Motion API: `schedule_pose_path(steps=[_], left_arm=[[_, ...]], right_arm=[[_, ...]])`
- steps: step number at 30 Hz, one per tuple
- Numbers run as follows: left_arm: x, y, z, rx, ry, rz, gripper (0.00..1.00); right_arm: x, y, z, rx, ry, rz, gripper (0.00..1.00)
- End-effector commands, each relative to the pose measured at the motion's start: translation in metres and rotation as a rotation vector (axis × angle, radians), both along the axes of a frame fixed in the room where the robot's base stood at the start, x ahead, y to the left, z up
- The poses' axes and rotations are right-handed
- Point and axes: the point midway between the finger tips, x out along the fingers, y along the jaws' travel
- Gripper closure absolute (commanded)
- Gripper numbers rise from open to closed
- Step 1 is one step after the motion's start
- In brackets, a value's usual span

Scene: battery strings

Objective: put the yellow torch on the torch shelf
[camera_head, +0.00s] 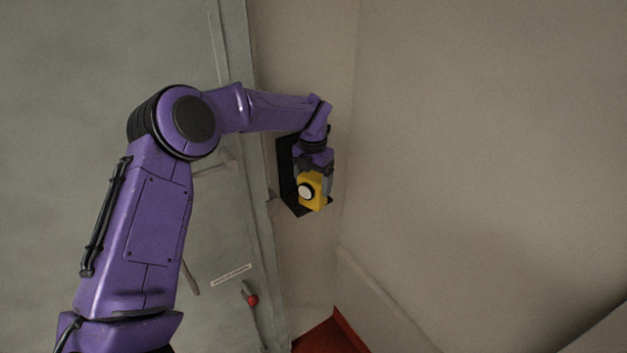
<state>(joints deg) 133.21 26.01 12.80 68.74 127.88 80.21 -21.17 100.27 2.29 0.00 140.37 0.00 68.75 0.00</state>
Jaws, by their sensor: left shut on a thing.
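The yellow torch (314,191) is a small yellow block with a round white lens facing left towards the camera. My left gripper (315,174) is shut on it from above, with a finger showing on its right side. The torch shelf (288,177) is a black bracket on the wall, with a tall back plate and a ledge at the bottom. The torch is in front of the back plate and just over the ledge. I cannot tell whether it touches the ledge. My right gripper is not in view.
A grey-green door (225,60) with a frame stands left of the shelf. It bears a white label (231,275) and a lever with a red knob (252,300). A red surface (328,338) lies low in the corner. The beige wall (480,130) at right is bare.

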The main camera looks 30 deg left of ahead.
Motion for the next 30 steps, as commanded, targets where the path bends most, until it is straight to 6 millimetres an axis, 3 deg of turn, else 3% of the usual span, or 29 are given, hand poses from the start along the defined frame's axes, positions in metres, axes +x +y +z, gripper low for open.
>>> schedule_pose_path(steps=[4,5,6,13,17,27,30], left_arm=[[0.000,0.000,-0.003,-0.001,-0.001,0.000,0.66],[0.000,0.000,-0.002,0.000,0.000,0.000,0.11],[0.000,0.000,-0.002,0.000,0.000,0.000,0.00],[0.000,0.000,-0.001,0.000,0.000,-0.001,0.00],[0.001,0.000,0.010,0.000,-0.003,-0.002,0.00],[0.001,0.000,0.094,-0.001,-0.005,0.001,0.00],[0.001,0.000,0.110,0.001,-0.001,-0.001,0.00]], right_arm=[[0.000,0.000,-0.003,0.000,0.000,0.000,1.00],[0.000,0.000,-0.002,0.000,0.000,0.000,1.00],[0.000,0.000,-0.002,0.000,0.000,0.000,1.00],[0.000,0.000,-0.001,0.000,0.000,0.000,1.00],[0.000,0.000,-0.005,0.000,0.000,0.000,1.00],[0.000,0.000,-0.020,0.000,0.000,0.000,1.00],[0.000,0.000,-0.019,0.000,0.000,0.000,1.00]])
